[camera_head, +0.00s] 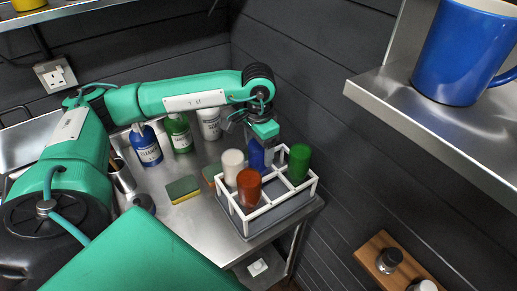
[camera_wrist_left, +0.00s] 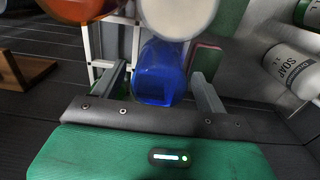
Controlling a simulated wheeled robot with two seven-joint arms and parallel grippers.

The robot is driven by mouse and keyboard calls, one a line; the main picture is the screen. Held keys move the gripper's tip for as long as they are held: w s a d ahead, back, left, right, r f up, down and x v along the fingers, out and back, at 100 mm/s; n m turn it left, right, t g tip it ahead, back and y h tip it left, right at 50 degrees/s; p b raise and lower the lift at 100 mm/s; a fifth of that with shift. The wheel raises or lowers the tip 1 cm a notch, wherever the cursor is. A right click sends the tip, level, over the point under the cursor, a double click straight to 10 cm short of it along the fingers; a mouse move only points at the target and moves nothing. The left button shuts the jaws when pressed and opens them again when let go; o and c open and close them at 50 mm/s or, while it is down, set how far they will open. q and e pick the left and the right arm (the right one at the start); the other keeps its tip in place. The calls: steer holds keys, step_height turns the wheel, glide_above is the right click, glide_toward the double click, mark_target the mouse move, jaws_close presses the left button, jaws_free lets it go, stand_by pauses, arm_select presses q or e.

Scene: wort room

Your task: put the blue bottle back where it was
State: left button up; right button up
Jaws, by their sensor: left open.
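The blue bottle (camera_head: 256,156) stands in the white rack (camera_head: 262,209) on the metal counter, at the back between the white and green bottles. My left gripper (camera_head: 262,138) is over it from above and hides part of it. In the left wrist view the blue bottle (camera_wrist_left: 158,75) lies between the two spread fingers of the left gripper (camera_wrist_left: 160,82), with a gap visible on its sides. The left gripper is open. The bottle's lower part is hidden. My right gripper is not in view.
The rack also holds a white (camera_head: 232,162), a red (camera_head: 249,188) and a green bottle (camera_head: 299,160) close by. A blue cleaner bottle (camera_head: 147,147), a green bottle (camera_head: 179,134), a white soap bottle (camera_head: 209,124) and sponges (camera_head: 183,189) stand left. A shelf with a blue mug (camera_head: 462,52) is right.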

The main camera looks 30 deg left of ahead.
arm_select(q)
step_height(320, 180, up, 10)
steer(key=b, duration=0.3)
steer(key=shift+f, duration=0.1)
steer(key=shift+r, duration=0.65)
